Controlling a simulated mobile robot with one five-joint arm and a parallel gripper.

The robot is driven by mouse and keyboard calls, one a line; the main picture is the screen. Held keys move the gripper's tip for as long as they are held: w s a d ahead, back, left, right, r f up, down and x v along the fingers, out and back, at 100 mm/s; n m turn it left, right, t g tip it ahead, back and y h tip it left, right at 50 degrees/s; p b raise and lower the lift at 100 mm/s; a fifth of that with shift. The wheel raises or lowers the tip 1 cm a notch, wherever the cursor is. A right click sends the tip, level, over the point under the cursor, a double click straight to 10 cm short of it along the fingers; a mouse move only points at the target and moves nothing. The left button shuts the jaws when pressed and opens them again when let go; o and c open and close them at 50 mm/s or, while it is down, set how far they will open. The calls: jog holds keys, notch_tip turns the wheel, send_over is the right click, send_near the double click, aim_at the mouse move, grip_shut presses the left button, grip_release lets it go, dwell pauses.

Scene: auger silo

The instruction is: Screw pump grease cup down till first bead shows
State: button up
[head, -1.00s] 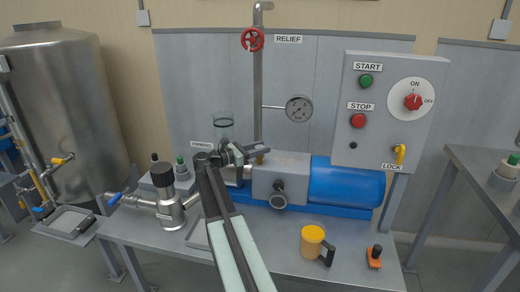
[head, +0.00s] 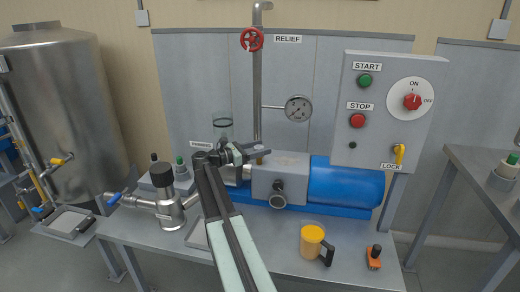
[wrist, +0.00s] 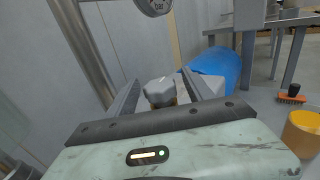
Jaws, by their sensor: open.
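The grease cup (wrist: 160,92) shows in the wrist view as a grey faceted cap with a little brass colour beneath it. In the head view only a small brass part (head: 259,160) shows, behind my gripper, on top of the pump (head: 282,166). My gripper (head: 254,152) is open at the pump's top. In the wrist view its fingers stand on either side of the cap, with gaps visible. No grease bead is visible. The cup's lower part is hidden.
A vertical pipe with a red relief valve (head: 252,40) and a gauge (head: 298,108) rises behind my gripper. A glass cylinder (head: 223,128) stands just left. The blue motor (head: 345,187) is right. A yellow mug (head: 311,242) and an orange brush (head: 374,258) are in front.

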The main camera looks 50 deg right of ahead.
jog(key=v, duration=0.7)
jog(key=shift+a, duration=0.35)
jog(key=shift+r, duration=0.1)
